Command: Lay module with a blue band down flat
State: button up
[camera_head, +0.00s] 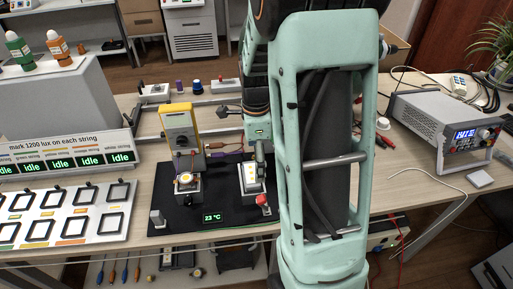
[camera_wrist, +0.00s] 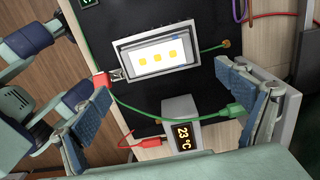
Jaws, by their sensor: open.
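A white module (camera_wrist: 158,56) with three yellow LEDs sits in a grey-rimmed holder on the black mat. A small blue mark shows at its upper edge in the wrist view, and it looks level in the holder. The head view shows the module (camera_head: 250,172) too, partly behind my arm. My gripper (camera_wrist: 165,88) is open and empty, its blue-padded fingers wide apart on either side below the module. In the head view my gripper (camera_head: 260,150) is largely hidden by its own links. Whether a finger touches the holder cannot be told.
A 23 °C display (camera_wrist: 183,137) stands below the module. A yellow meter (camera_head: 180,125) stands left, and a slotted panel (camera_head: 65,212) lies far left. A power supply (camera_head: 447,125) stands right.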

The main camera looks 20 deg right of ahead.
aim_at(251, 175)
jog(key=shift+f, duration=2.3)
jog(key=shift+r, duration=0.1)
jog(key=c, duration=1.4)
